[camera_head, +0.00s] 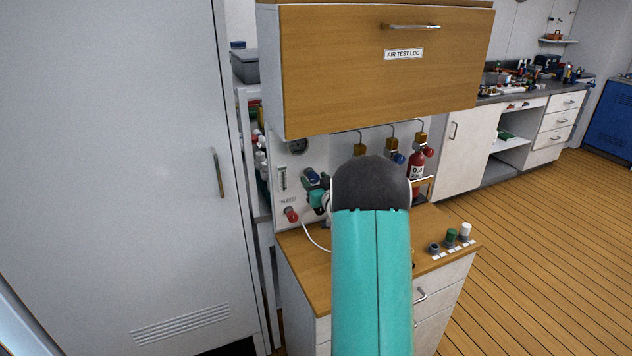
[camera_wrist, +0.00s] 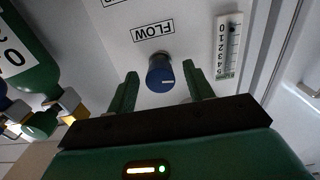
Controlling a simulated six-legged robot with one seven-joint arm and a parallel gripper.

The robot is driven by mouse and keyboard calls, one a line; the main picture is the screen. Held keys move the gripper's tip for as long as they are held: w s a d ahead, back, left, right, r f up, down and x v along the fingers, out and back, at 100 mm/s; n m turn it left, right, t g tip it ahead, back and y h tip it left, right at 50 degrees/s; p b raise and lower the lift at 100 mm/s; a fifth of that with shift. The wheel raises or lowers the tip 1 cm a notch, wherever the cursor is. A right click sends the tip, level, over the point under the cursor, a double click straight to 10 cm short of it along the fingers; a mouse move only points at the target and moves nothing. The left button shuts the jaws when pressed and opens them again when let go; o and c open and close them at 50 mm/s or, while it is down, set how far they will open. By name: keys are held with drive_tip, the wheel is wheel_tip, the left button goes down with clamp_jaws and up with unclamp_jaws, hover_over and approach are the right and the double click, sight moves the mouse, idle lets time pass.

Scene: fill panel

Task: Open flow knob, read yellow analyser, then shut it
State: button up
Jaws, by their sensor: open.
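The blue flow knob (camera_wrist: 160,73) is on a white panel under a FLOW label (camera_wrist: 153,31) in the wrist view. A pale pointer mark shows on its face. My gripper (camera_wrist: 161,84) is open, with one finger on each side of the knob; I cannot tell whether they touch it. A flow scale (camera_wrist: 228,45) marked 0 to 5 is right of the knob, with a dark spot near its 0 end. I cannot make out the yellow analyser in either view.
A wooden AIR TEST LOG cabinet (camera_head: 390,75) overhangs the panel. A red knob (camera_head: 291,214) and white hose (camera_head: 316,241) are near my gripper. Small capped items (camera_head: 451,236) stand on the counter. A green cylinder (camera_wrist: 35,75) is close by.

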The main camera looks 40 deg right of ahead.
drive_tip(key=c, duration=1)
drive_tip(key=shift+o, duration=0.2)
drive_tip(key=shift+n, duration=0.4)
drive_tip(key=shift+d+n, duration=0.1)
drive_tip(key=shift+n, duration=2.6)
drive_tip(key=o, duration=1)
drive_tip(key=shift+c, duration=0.2)
drive_tip(key=shift+s, duration=0.1)
drive_tip(key=v, duration=1.3)
drive_tip(key=shift+s, duration=0.3)
